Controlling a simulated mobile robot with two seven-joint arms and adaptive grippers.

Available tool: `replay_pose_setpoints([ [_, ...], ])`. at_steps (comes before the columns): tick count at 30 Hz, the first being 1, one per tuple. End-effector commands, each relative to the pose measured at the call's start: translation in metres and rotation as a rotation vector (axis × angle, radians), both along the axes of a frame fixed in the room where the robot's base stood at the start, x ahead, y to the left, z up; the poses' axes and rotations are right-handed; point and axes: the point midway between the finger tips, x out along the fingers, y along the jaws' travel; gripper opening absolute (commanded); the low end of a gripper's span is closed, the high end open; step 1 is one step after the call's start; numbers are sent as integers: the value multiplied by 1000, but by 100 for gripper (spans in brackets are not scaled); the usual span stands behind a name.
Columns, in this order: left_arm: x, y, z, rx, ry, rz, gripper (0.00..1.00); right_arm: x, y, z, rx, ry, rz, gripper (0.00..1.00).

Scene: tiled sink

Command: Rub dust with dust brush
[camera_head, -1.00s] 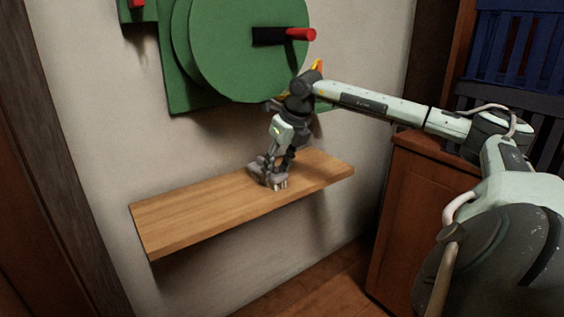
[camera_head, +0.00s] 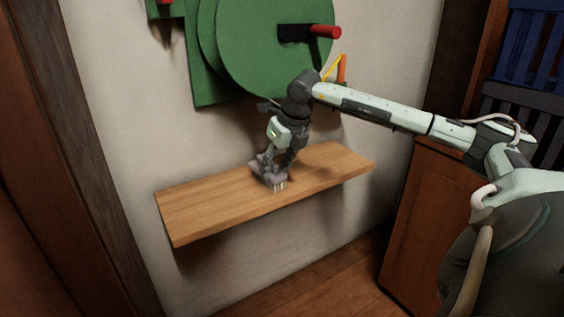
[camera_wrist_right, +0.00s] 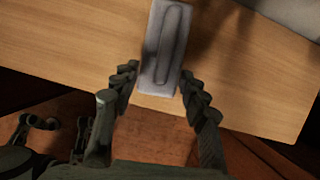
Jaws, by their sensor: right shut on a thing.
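My right gripper (camera_head: 272,170) points down at the middle of a wooden wall shelf (camera_head: 205,205). It is shut on a grey dust brush (camera_head: 281,185), whose pale bristles face down at the shelf top near its front edge. In the right wrist view the brush (camera_wrist_right: 164,48) shows as a grey block with a long groove, and the fingers of my right gripper (camera_wrist_right: 160,85) stand on both sides of it. I cannot make out any dust on the shelf. My left gripper is not in view.
A green wall mechanism with a round disc (camera_head: 275,45) and a red handle (camera_head: 325,31) hangs above the shelf. A wooden cabinet (camera_head: 430,215) stands at the right, with blue slatted crates (camera_head: 540,45) above. Both ends of the shelf are clear.

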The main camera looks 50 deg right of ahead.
Motion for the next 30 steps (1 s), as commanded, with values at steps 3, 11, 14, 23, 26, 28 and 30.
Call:
replay_pose_setpoints([
  [3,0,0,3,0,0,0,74,1,7,0,3,4,3,21],
  [11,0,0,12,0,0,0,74,6,29,2,3,2,4,21],
  [14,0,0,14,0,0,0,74,8,35,2,2,3,3,21],
  [23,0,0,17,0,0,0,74,11,47,2,3,0,3,21],
  [26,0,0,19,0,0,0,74,13,55,2,2,0,3,21],
  [28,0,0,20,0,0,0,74,15,62,1,3,1,4,21],
  [30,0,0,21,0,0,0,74,16,67,0,2,0,3,21],
])
